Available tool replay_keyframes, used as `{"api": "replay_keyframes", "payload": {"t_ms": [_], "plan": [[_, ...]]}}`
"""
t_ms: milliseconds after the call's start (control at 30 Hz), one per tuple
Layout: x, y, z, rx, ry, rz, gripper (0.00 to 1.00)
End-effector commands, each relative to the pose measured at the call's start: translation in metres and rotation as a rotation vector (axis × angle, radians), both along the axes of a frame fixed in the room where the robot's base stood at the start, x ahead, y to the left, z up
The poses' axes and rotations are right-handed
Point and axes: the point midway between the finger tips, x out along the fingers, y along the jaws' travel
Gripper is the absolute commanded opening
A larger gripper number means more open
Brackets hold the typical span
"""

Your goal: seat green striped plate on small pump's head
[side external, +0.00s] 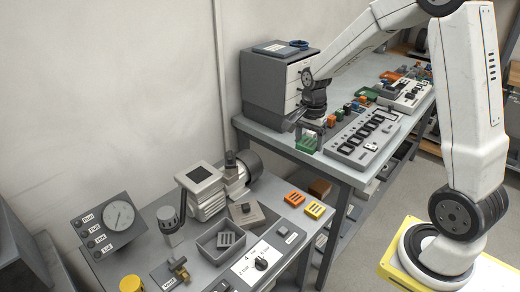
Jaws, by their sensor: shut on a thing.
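My gripper (309,132) points down over the near left part of the back bench, its jaws small and partly hidden. It is shut on the green plate (307,146), whose dark stripes are faint; I cannot tell whether the plate touches the bench. A pump (206,203) with a ribbed grey body stands on the front bench, with a pale square frame around a dark top (199,174). A dark round motor (246,165) stands behind it. I cannot tell for sure which part is the small pump's head.
Orange (294,198) and yellow (314,210) striped plates lie on the front bench. A grey tray (208,246) holds a grey striped piece. A gauge panel (108,228) stands left. A grey cabinet (265,80) and slotted rack (343,150) flank the gripper. A gap separates the benches.

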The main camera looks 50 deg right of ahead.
Motion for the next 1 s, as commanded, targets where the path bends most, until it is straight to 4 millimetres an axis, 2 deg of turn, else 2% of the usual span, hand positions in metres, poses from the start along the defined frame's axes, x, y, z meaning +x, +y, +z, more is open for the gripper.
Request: {"api": "replay_keyframes", "payload": {"t_ms": [467, 767, 1000], "plan": [[0.048, 0.011, 0.004, 0.000, 0.000, 0.053, 0.12], [0.103, 0.032, 0.007, 0.000, -0.001, 0.120, 0.12], [0.146, 0.056, 0.009, 0.000, 0.000, 0.176, 0.12]]}}
